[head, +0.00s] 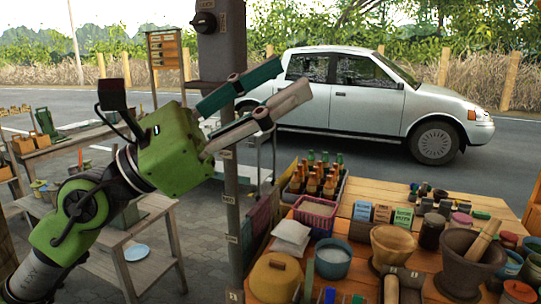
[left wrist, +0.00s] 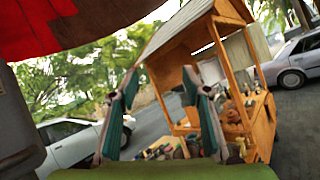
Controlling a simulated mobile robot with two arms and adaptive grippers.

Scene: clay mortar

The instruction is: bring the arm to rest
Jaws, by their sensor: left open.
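My left arm comes in from the left and is raised. Its gripper (head: 292,78) is open, with one green and one pale grey finger spread apart and pointing up to the right. Nothing is between the fingers. The gripper is in the air in front of the dark post and appears over the white car in the picture. In the left wrist view both fingers of the gripper (left wrist: 160,80) stand apart with only background between them. My right gripper is not in view.
A wooden table (head: 375,206) at the right holds a clay mortar (head: 462,258) with a pestle, a bottle crate (head: 315,188), bowls and jars. A dark post (head: 228,130) stands close to the gripper. A white car (head: 370,105) is on the road. A wooden stall (left wrist: 180,50) shows in the wrist view.

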